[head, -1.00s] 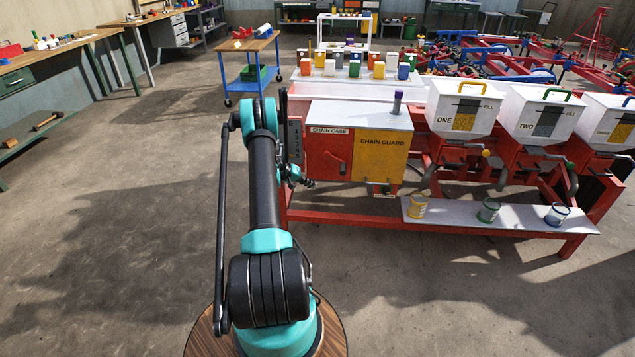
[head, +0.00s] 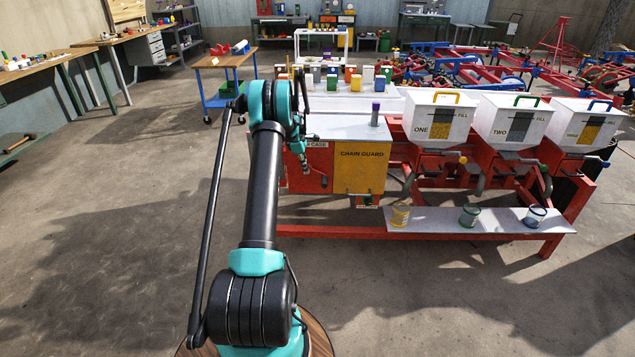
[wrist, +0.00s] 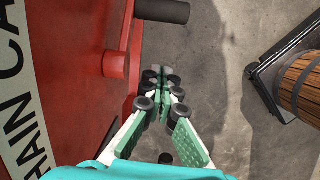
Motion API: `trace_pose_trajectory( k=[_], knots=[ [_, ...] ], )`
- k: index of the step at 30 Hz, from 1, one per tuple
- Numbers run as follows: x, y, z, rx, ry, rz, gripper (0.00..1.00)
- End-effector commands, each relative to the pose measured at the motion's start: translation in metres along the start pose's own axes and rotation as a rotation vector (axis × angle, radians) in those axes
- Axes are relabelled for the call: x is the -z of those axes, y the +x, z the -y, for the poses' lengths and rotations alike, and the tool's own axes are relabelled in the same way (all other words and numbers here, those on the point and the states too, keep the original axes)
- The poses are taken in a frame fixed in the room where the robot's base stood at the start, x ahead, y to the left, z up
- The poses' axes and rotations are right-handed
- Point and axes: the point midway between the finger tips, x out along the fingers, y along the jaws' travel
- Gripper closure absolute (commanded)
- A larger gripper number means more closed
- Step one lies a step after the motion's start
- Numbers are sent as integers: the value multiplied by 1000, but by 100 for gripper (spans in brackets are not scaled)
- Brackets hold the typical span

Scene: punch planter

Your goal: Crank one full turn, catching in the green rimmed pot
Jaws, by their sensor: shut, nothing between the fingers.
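The crank (head: 318,178) is a red arm on the front of the red chain case, partly behind my gripper in the head view. In the wrist view, its dark cylindrical grip (wrist: 162,11) sticks out at the top, beyond my fingertips. My gripper (wrist: 165,82) is shut and empty, apart from the grip, close to the red panel. It also shows in the head view (head: 303,165), small and dark. The green rimmed pot (head: 468,216) stands on the low white shelf, between the other two pots. Its inside is too small to read.
A yellow pot (head: 400,215) and a blue pot (head: 535,216) share the shelf (head: 435,222). White hoppers (head: 438,118) stand above with levers below them. The yellow chain guard (head: 360,170) is right of the crank. Open floor lies in front.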

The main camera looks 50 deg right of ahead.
Motion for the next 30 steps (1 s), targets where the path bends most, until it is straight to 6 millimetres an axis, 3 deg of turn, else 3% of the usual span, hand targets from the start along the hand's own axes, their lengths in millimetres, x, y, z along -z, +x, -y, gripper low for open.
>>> trace_pose_trajectory(
  k=[4,8,24,30],
  knots=[
    [-5,-10,-1,12,-84,-33,100],
    [-5,-4,-1,14,-99,-39,100],
    [-1,93,0,13,-97,-36,100],
    [-30,80,-2,13,-96,-36,100]
  ],
)
